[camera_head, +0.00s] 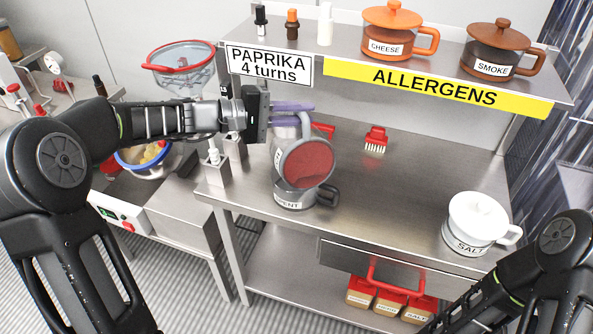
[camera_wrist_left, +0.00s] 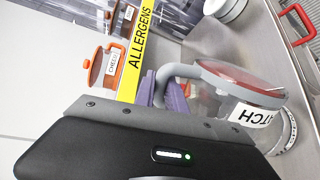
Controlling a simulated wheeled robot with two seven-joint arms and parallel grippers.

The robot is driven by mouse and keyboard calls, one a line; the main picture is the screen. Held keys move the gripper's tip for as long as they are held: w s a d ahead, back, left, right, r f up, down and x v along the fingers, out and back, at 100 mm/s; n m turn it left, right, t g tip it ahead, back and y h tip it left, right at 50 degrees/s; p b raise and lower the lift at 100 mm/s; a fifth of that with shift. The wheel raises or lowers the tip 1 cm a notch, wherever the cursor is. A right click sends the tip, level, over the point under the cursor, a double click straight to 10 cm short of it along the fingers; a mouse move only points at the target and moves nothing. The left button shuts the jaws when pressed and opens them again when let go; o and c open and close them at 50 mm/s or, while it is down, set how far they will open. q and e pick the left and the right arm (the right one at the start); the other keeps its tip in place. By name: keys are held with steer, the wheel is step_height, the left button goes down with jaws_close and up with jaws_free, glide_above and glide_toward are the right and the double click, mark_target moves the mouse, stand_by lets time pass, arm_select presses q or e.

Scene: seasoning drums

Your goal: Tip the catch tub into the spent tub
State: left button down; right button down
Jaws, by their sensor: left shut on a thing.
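The catch tub (camera_head: 278,156) is grey with a white label, and red powder shows in its mouth. My left gripper (camera_head: 292,107) is shut on its grey handle, purple fingertips around it. The tub is tilted, mouth towards the head camera, directly above the spent tub (camera_head: 291,198), a dark grey labelled tub on the steel bench. The catch tub hides most of the spent tub's mouth, so I cannot tell what is inside. The left wrist view shows the catch tub (camera_wrist_left: 258,116) and the purple fingers (camera_wrist_left: 172,98). My right gripper is out of view.
A white salt tub (camera_head: 477,222) stands at the bench's right. A red brush (camera_head: 376,139) lies behind. The shelf above holds the cheese pot (camera_head: 388,42) and smoke pot (camera_head: 490,65). A red-rimmed sieve (camera_head: 185,62) is at the left. The bench (camera_head: 400,190) middle is clear.

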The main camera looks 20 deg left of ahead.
arm_select(q)
steer(key=shift+w+a+n+p, duration=0.3)
steer(key=shift+w+p, duration=0.1)
steer(key=shift+w, duration=0.05)
steer(key=shift+w+a+r, duration=0.1)
steer(key=shift+w+a, duration=0.1)
steer(key=shift+w, duration=0.05)
steer(key=shift+w+a+n+p, duration=0.15)
steer(key=shift+n+p, duration=0.15)
steer(key=shift+p, duration=0.15)
steer(key=shift+w+a+f+n+h+p, duration=0.1)
steer(key=shift+w+a+n+h+p, duration=0.05)
steer(key=shift+w+a+n+p, duration=0.35)
steer(key=shift+w+a+f+n+h+p, duration=0.15)
steer(key=shift+w+a+n+p, duration=0.1)
steer(key=shift+w+p, duration=0.35)
steer(key=shift+w+a+f+n+g, duration=0.15)
steer(key=shift+w+a+n+g, duration=0.15)
steer(key=shift+w+a, duration=0.25)
steer(key=shift+w+a+f+n, duration=0.15)
steer(key=shift+w+a+n, duration=0.1)
steer(key=shift+w, duration=0.25)
